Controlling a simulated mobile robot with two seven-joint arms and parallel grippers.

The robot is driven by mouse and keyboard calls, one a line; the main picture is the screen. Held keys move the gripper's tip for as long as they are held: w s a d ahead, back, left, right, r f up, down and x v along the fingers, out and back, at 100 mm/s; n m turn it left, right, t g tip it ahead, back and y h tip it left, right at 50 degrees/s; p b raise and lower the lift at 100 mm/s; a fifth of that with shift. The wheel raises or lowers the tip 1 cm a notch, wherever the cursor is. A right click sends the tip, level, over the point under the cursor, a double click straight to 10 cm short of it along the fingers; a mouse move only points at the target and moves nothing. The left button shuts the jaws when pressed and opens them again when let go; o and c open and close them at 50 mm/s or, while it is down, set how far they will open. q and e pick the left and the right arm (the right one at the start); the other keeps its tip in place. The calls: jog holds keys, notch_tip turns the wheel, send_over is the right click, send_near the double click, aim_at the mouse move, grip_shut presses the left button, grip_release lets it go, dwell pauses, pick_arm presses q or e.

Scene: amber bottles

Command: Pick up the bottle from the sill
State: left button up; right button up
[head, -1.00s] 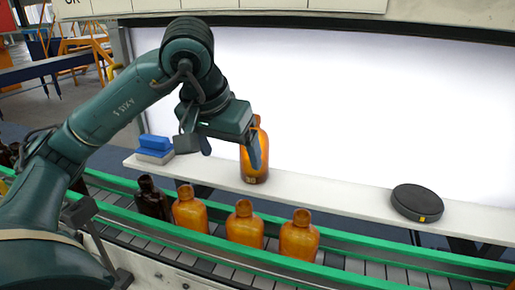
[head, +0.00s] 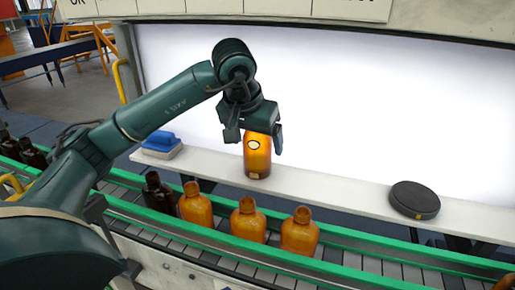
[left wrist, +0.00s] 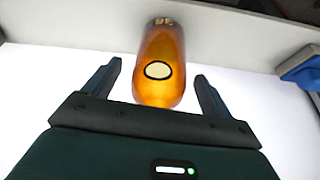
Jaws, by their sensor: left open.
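An amber bottle (head: 257,160) stands upright on the white sill (head: 325,187), in front of the bright panel. Its upper part is hidden behind my left gripper in the head view. My left gripper (head: 253,143) is at the top of this bottle, with its fingers apart. In the left wrist view the bottle (left wrist: 162,65) shows between the two open fingers of the gripper (left wrist: 158,82), with a pale oval mark on its side. My right gripper is not in view.
Several amber bottles (head: 248,222) and a dark bottle (head: 158,193) stand on the green-railed conveyor below the sill. A black disc (head: 414,200) lies on the sill at the right. A blue-topped block (head: 161,142) sits at its left end. The sill between bottle and disc is clear.

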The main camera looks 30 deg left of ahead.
pick_arm(q)
jog(key=c, duration=1.2)
jog(key=shift+o, duration=0.2)
jog(key=shift+r, duration=0.1)
